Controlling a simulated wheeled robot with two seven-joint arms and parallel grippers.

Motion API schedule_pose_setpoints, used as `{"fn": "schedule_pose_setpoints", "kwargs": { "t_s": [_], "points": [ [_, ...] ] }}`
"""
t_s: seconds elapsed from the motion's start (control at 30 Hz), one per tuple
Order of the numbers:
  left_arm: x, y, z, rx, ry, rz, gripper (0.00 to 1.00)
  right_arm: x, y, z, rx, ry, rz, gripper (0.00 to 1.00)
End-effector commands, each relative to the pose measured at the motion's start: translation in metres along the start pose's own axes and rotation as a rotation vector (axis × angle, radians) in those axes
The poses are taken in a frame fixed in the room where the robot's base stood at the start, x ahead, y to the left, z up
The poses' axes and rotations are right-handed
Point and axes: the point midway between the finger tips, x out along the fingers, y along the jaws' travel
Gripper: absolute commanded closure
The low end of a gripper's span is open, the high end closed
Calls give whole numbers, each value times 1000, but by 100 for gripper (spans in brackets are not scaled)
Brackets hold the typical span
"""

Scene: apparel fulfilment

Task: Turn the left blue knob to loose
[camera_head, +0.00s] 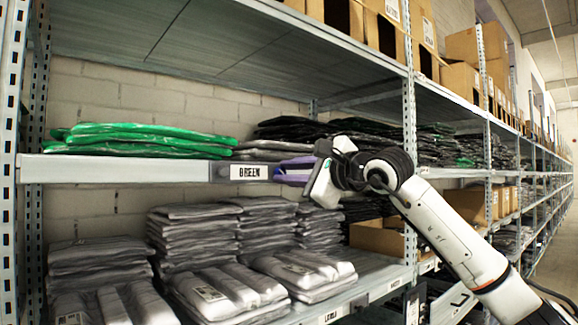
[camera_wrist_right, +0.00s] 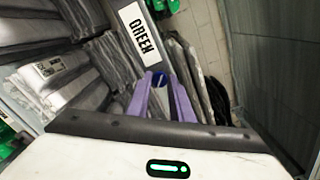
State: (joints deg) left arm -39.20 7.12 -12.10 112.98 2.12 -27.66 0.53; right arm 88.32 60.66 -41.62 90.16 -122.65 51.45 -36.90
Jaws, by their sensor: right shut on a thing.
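My right gripper (camera_head: 278,173), with purple fingers, is at the shelf's front beam, just right of the GREEN label (camera_head: 249,172). In the right wrist view its fingertips (camera_wrist_right: 159,82) close on a small blue knob (camera_wrist_right: 159,79) beside the "N" end of the label. The fingers hide the knob's sides, so its turn position cannot be told. In the head view this knob is hidden by the gripper. A small dark patch (camera_head: 217,171) sits on the beam left of the label; I cannot tell what it is. My left gripper is not in view.
Green packs (camera_head: 140,138) lie on the shelf above the beam (camera_head: 110,169). Grey bagged garments (camera_head: 195,235) fill the shelf below, close under my gripper. An upright post (camera_head: 410,150) stands near my right arm. An aisle is open at the far right.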

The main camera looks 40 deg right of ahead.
Motion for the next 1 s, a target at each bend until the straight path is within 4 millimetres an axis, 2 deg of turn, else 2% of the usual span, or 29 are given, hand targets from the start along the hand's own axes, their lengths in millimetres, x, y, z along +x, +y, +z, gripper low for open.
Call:
{"fn": "schedule_pose_setpoints", "kwargs": {
  "t_s": [0.07,0.5,0.8,1.0],
  "points": [
    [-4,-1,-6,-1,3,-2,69,0,-1,0,-74,2,2,100],
    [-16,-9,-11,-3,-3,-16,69,0,-1,0,-471,2,1,100],
    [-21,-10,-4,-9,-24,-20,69,0,1,0,-652,0,2,100],
    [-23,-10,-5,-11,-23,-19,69,0,1,0,-712,0,2,100]
  ]
}}
